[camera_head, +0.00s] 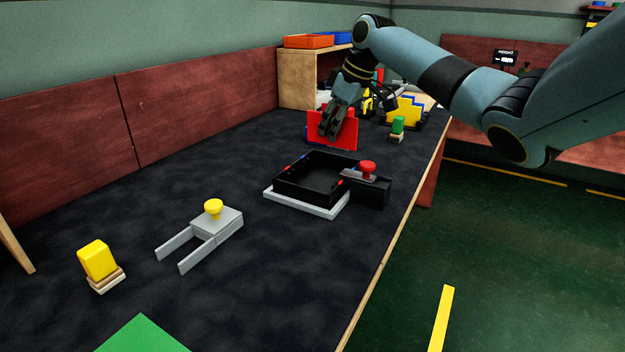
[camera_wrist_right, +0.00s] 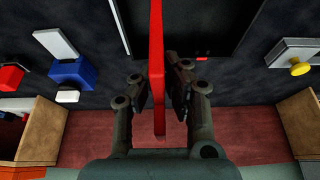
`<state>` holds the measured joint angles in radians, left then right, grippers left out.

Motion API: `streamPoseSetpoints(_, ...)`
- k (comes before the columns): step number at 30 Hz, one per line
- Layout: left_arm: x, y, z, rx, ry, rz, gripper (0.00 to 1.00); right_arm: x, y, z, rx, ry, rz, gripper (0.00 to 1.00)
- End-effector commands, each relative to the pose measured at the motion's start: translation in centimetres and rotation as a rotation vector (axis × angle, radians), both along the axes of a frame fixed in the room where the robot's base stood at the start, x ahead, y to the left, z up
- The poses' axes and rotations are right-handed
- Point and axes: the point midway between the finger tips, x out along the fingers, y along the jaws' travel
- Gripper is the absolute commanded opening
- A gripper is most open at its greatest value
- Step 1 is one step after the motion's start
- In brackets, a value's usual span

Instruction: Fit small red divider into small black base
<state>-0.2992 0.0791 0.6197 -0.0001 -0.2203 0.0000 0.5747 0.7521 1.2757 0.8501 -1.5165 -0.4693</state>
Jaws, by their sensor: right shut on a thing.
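The small red divider (camera_head: 343,132) is a flat upright panel, held by my right gripper (camera_head: 331,128) at the far side of the black base. In the right wrist view the divider (camera_wrist_right: 157,60) shows edge-on between the two fingers of my right gripper (camera_wrist_right: 163,88). The small black base (camera_head: 292,198) is an open-topped box with red marks on its walls, on a light grey plate in the middle of the table. The divider appears apart from the base, behind it. Part of the divider is hidden by the fingers. My left gripper is not in view.
A grey fork-shaped piece with a yellow knob (camera_head: 214,208) and a yellow block on a small stand (camera_head: 98,260) lie nearer on the dark table (camera_head: 250,290). A red-knobbed clamp (camera_head: 367,168) adjoins the base's right side.

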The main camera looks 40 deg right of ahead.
Motion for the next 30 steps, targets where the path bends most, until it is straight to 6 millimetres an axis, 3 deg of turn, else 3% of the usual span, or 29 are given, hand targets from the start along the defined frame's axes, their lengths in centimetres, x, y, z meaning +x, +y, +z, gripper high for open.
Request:
streamPoseSetpoints(4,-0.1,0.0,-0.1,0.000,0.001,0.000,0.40,-0.6,3.8,-2.4,0.002,0.000,0.004,0.00)
streamPoseSetpoints(10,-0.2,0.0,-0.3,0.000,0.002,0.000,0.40,-1.1,6.8,-4.1,0.001,0.000,0.000,0.00)
streamPoseSetpoints(14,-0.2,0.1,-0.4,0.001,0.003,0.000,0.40,-1.2,7.3,-4.7,0.000,0.000,0.000,0.00)
streamPoseSetpoints(22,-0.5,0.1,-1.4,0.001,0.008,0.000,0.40,-1.2,7.3,-8.4,0.001,0.002,-0.001,0.00)
streamPoseSetpoints(30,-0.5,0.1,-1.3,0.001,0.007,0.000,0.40,-1.2,7.2,-8.5,0.000,0.001,0.000,0.00)
